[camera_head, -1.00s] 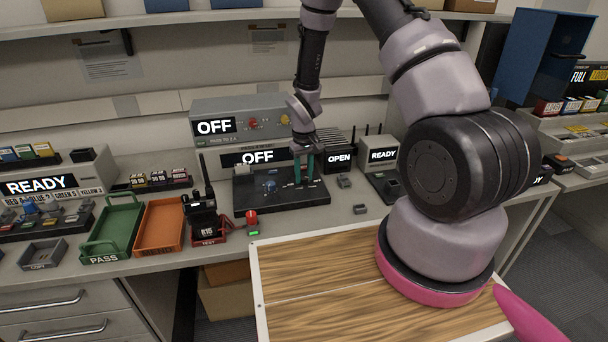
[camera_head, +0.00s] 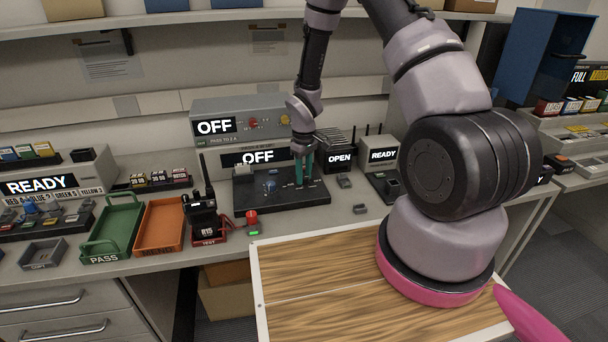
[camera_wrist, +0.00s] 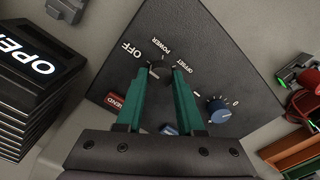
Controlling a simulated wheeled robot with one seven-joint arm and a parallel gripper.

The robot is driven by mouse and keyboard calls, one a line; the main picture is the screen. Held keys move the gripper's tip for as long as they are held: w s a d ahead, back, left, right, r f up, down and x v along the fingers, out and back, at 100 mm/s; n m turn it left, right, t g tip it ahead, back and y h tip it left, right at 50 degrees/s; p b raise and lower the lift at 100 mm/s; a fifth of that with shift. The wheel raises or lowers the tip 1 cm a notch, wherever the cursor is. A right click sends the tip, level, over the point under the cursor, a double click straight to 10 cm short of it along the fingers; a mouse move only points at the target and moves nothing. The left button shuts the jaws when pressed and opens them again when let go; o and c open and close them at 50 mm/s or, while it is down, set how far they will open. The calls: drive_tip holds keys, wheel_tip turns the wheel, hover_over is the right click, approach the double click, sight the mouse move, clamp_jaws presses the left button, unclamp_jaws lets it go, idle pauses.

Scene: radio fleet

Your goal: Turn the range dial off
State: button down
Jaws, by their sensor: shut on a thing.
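The black instrument panel (camera_head: 300,197) stands on the bench below a display reading OFF (camera_head: 258,157). My gripper (camera_head: 305,184) points down at its right part. In the wrist view my green fingers (camera_wrist: 163,72) are close together beside the printed words OFF, POWER and OFFSET. They are shut on a small dark knob, mostly hidden between the tips. A blue dial (camera_wrist: 218,110) with a white pointer sits right of the fingers, near a printed 0, apart from them. It also shows in the head view (camera_head: 269,187). I cannot read a RANGE label.
A grey supply box (camera_head: 240,124) reading OFF stands behind. Black OPEN (camera_head: 340,158) and grey READY (camera_head: 383,154) units stand to the right. A radio (camera_head: 202,213), an orange tray (camera_head: 160,228) and a green PASS tray (camera_head: 112,230) lie left. A red SEND button (camera_wrist: 116,100) is near my fingers.

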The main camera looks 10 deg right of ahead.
sight(304, 177)
drive_tip(key=c, duration=0.5)
unclamp_jaws()
wheel_tip(304, 177, up, 11)
drive_tip(key=shift+f, duration=0.1)
